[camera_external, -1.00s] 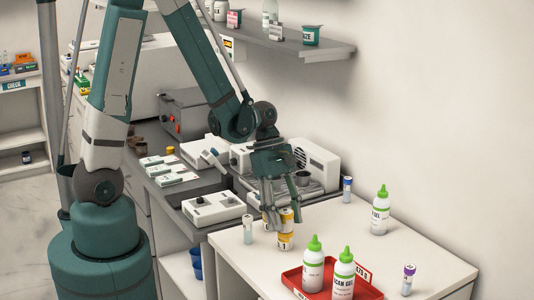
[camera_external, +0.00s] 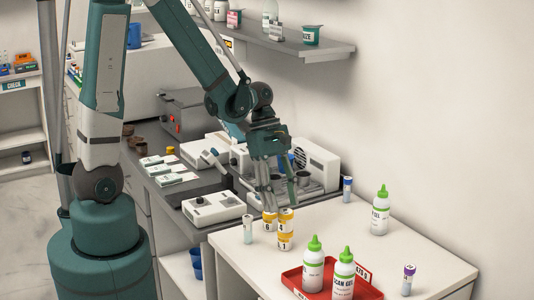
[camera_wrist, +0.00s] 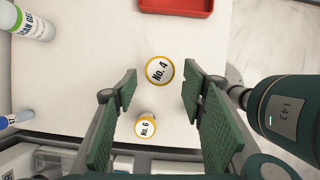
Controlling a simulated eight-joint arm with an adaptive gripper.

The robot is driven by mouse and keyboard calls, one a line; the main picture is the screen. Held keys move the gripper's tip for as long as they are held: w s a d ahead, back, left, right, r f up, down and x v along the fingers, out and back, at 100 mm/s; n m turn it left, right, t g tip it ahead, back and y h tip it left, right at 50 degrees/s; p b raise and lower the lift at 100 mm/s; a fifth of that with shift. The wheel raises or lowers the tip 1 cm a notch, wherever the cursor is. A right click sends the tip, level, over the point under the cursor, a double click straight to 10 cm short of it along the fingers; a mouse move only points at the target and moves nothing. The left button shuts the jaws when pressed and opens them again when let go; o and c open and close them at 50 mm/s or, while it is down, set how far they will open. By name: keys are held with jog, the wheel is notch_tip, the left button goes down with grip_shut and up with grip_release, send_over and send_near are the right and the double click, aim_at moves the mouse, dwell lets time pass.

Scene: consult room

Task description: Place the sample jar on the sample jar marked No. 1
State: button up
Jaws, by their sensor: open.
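A yellow-banded sample jar marked 4 (camera_external: 286,222) stands upright on top of the sample jar marked 1 (camera_external: 285,242), on the white table. In the wrist view its round lid reads No. 4 (camera_wrist: 160,71) and hides jar 1 beneath it. A similar jar marked 6 (camera_external: 269,221) stands just left of the stack; its lid, No. 6 (camera_wrist: 145,127), shows lower in the wrist view. My gripper (camera_external: 275,203) is open and empty above the jars, with its fingers apart (camera_wrist: 158,88) and clear of the stack.
A red tray (camera_external: 292,279) with green-capped bottles (camera_external: 313,265) is at the table front. Another green-capped bottle (camera_external: 380,212) stands at the back. Small tubes stand at left (camera_external: 248,230), back (camera_external: 347,190) and right (camera_external: 408,280). The table's middle right is clear.

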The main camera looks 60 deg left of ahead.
jog(key=v, duration=0.6)
jog(key=shift+r, duration=0.35)
jog(key=shift+a, duration=0.15)
jog(key=shift+r, duration=0.1)
dwell(0.4)
jog(key=s+a+r+m+t+y, duration=0.2)
jog(key=s+r+m+t, duration=0.1)
jog(key=r+m, duration=0.4)
jog(key=s+a+r+m+t+y, duration=0.2)
jog(key=s+r+m, duration=0.4)
jog(key=m, duration=0.5)
jog(key=shift+r+m+t+y, duration=0.3)
jog(key=shift+r+m+t, duration=0.15)
jog(key=shift+t, duration=0.45)
jog(key=shift+s+a, duration=0.15)
dwell(3.5)
